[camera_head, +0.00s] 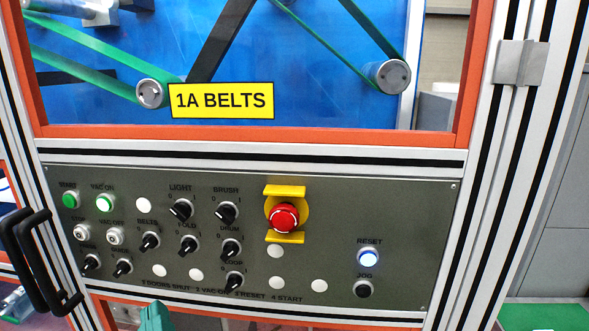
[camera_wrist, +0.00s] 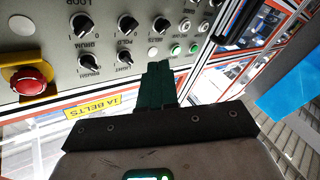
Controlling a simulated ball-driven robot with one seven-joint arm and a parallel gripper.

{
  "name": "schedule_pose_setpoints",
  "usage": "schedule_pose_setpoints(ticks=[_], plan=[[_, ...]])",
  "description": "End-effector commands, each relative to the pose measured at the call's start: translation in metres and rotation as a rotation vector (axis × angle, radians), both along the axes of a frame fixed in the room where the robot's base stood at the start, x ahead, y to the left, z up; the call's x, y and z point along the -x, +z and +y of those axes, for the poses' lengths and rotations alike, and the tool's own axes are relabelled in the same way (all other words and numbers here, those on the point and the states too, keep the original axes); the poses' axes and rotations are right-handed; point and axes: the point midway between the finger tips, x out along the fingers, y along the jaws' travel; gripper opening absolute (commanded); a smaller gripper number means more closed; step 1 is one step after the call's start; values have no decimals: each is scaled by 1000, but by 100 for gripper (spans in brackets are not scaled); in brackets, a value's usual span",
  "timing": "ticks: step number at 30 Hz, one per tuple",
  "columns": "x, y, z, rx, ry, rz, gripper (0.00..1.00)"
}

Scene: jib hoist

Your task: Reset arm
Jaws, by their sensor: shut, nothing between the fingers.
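My gripper (camera_wrist: 158,70) is shut and empty in the wrist view, its dark green fingers together in front of the grey control panel (camera_head: 330,215). The green fingertips (camera_head: 156,316) also show at the bottom edge of the head view, below the panel's lower left part. They appear apart from the panel's controls. The lit blue-white RESET button (camera_head: 368,257) is at the panel's right, above the black JOG button (camera_head: 363,289). The RESET button is out of the wrist view.
A red emergency stop (camera_head: 284,217) with yellow guards stands out from the panel. Several black knobs (camera_head: 181,210) and the lit green VAC ON button (camera_head: 104,203) are at left. Black door handles (camera_head: 45,262) stick out at far left. An aluminium post (camera_head: 520,130) stands at right.

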Motion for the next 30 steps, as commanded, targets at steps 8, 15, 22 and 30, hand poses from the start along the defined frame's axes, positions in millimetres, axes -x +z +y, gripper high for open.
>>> schedule_pose_setpoints(ticks=[8, 15, 22, 30], plan=[[-42, -83, -91, 73, -171, 237, 0], [-45, -189, -219, 132, -385, 584, 0], [13, -282, -336, 141, -574, 956, 0], [138, -357, -423, 78, -729, 1412, 0]])
